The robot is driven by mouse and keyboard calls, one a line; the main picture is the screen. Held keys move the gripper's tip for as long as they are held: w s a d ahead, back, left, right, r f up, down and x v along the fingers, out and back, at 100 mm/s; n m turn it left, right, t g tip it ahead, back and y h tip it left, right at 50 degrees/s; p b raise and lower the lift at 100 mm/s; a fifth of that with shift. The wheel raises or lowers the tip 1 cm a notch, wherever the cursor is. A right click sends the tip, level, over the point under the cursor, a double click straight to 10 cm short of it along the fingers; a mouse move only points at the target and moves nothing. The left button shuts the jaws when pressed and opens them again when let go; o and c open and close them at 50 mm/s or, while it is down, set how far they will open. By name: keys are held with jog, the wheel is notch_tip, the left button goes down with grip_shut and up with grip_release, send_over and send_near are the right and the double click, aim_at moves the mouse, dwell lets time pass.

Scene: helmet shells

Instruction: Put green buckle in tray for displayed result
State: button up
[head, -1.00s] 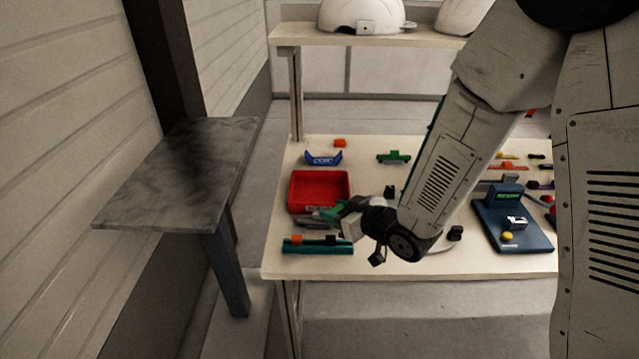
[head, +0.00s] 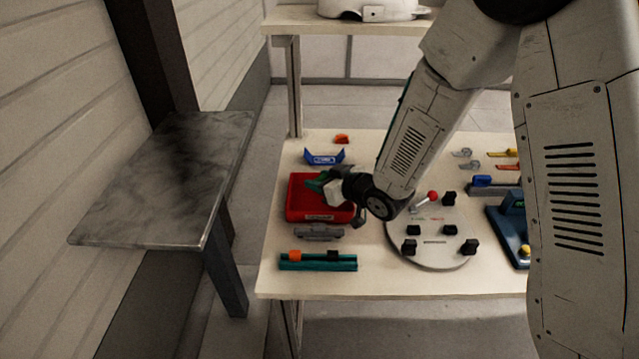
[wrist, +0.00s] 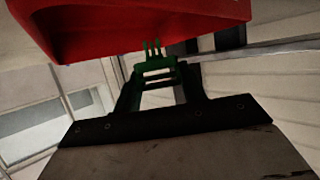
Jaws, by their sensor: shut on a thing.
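The green buckle (wrist: 157,72) is held between the dark fingers of my gripper (wrist: 158,92) in the wrist view, its prongs pointing away from the gripper. In the head view my gripper (head: 324,187) is shut on the buckle (head: 315,184), which overlaps the inside of the red tray (head: 294,207). The tray's red wall also fills the top of the wrist view (wrist: 140,28), close to the buckle. The gripper hides part of the tray, and the height of the buckle over its floor is hard to tell.
A grey part (head: 318,232) and a teal bar (head: 318,263) lie in front of the tray. A blue piece (head: 324,157) and an orange piece (head: 341,139) lie behind it. A round grey plate (head: 432,250) with black blocks stands right. A bare side table (head: 160,180) is at left.

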jog(key=shift+w+a+f, duration=0.1)
jog(key=shift+w+f, duration=0.15)
jog(key=shift+f, duration=0.7)
jog(key=shift+w+a+f, duration=0.1)
jog(key=shift+w+f, duration=0.1)
jog(key=shift+f, duration=0.7)
jog(key=shift+f, duration=0.15)
jog(key=o, duration=1)
